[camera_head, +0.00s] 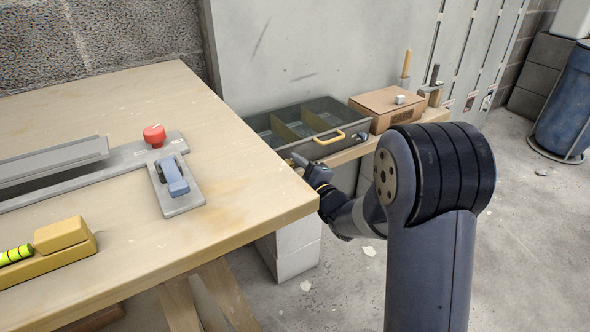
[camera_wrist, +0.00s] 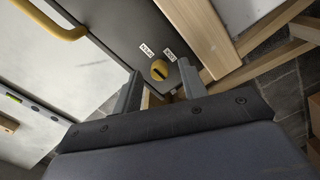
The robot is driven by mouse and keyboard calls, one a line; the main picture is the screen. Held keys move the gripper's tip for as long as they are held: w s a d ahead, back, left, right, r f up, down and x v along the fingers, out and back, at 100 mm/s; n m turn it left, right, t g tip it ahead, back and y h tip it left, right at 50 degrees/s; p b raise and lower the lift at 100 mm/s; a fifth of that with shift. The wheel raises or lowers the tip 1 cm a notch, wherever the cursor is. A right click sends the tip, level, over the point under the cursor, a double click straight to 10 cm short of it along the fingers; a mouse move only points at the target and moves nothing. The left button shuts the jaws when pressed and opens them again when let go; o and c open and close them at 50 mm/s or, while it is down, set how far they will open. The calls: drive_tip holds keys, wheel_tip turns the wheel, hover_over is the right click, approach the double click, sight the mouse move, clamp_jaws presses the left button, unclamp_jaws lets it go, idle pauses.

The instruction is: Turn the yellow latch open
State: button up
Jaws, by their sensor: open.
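The yellow latch (camera_wrist: 159,70) is a small round knob with a dark slot, set in a dark grey panel in the wrist view. Two small white labels (camera_wrist: 146,50) sit beside it; their print is too small to read surely. My gripper (camera_wrist: 160,68) is open, with one finger to each side of the latch in the picture. Whether the fingers touch it I cannot tell. In the head view my gripper (camera_head: 302,162) is beyond the workbench edge, near the front of a grey compartment drawer (camera_head: 262,122). The latch is hidden in the head view.
The workbench (camera_head: 235,165) corner lies close to my arm. A cardboard box (camera_head: 378,108) stands right of the drawer. The floor at right is mostly clear.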

drive_tip(key=p+v, duration=0.2)
drive_tip(key=v, duration=0.8)
drive_tip(key=shift+s+d, duration=0.25)
drive_tip(key=shift+s, duration=0.1)
drive_tip(key=b+x, duration=0.2)
drive_tip(key=x, duration=0.9)
drive_tip(key=shift+s+d, duration=0.1)
